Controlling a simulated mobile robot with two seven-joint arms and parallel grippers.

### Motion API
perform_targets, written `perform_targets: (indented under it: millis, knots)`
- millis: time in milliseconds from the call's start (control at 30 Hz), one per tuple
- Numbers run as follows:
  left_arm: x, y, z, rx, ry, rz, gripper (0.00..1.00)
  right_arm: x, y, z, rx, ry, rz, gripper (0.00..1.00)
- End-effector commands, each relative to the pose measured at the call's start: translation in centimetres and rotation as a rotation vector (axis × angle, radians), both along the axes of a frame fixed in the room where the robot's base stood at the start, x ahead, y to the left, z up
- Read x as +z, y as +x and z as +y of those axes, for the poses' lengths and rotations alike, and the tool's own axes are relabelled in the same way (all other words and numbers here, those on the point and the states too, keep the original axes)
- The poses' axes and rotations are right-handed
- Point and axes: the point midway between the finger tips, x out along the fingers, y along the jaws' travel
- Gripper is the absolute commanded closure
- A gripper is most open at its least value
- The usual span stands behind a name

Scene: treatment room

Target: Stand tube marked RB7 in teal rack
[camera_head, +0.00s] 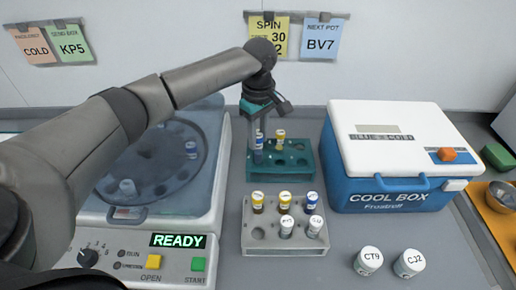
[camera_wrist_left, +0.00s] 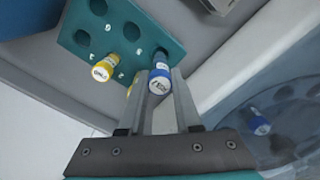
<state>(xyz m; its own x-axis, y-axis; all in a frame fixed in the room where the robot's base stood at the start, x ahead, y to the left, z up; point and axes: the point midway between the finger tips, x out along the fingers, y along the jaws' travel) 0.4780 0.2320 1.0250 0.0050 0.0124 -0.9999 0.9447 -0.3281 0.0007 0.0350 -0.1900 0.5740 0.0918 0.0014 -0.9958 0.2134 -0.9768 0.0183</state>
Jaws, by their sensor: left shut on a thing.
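The teal rack (camera_head: 300,175) stands on the bench left of the cool box; it also shows in the wrist view (camera_wrist_left: 88,55). My left gripper (camera_head: 258,128) reaches down over the rack's left end. It is shut on a blue-capped tube (camera_wrist_left: 160,78), which shows in the head view (camera_head: 259,152). The tube is upright at a hole at the rack's left end; I cannot tell how deep it sits. Its label is too small to read surely. A yellow-capped tube (camera_head: 280,138) stands in the rack beside it, also in the wrist view (camera_wrist_left: 103,70). My right gripper is not in view.
A grey rack (camera_head: 250,236) with several capped tubes stands in front. A centrifuge (camera_head: 205,190) showing READY is at left, the blue cool box (camera_head: 385,190) at right. Two white-capped pots, CT9 (camera_head: 368,262) and CJ2 (camera_head: 409,263), stand at front right.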

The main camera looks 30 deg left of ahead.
Motion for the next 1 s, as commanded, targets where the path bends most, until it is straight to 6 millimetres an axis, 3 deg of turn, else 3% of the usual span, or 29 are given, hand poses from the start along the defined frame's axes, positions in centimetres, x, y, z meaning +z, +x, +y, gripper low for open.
perform_targets:
  millis: [300,667,700,933,1000]
  knots:
    - [-4.1,0.0,0.0,-0.001,0.002,0.002,1.0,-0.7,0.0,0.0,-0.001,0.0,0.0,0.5]
    - [-4.3,0.0,0.0,-0.001,0.0,0.001,1.0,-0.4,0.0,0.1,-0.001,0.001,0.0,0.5]
    - [-4.3,0.0,0.0,-0.001,0.001,-0.001,0.63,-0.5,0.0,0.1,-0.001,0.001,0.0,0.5]
    - [-4.3,0.0,0.0,-0.001,0.001,0.0,0.38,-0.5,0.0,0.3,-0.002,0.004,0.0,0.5]
    - [-4.3,0.0,0.0,-0.001,0.001,0.0,0.38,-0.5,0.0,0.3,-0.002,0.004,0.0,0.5]
